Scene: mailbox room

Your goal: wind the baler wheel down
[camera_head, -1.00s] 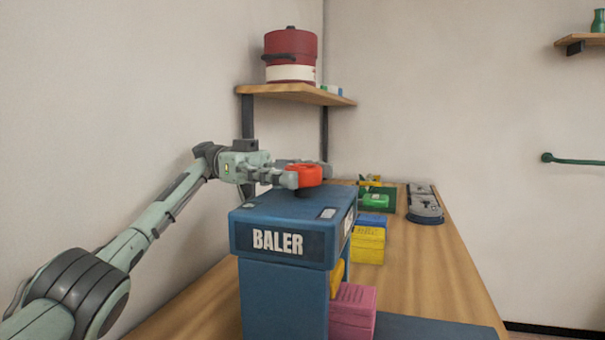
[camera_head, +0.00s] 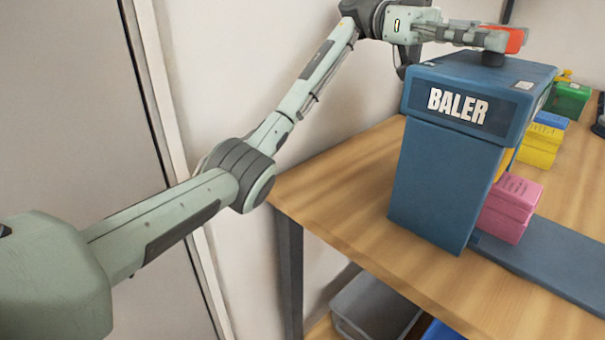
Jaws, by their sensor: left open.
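The blue baler (camera_head: 440,185) stands on the wooden table, its white BALER label facing me. Its red-orange wheel (camera_head: 516,40) sits on top on a dark hub and is partly hidden by my gripper. My left gripper (camera_head: 510,38) is at the wheel, its fingers reaching level from the left beside and across it. The jaws are open; I cannot tell whether they touch the wheel. A pink block (camera_head: 510,208) sits at the baler's lower right side. My right gripper is not in view.
The wooden table (camera_head: 340,190) has its front left corner near me. Yellow (camera_head: 538,147), blue and green items stand behind the baler to the right. A blue flat plate (camera_head: 550,258) extends right. Below is a grey bin (camera_head: 375,305). A door stands at left.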

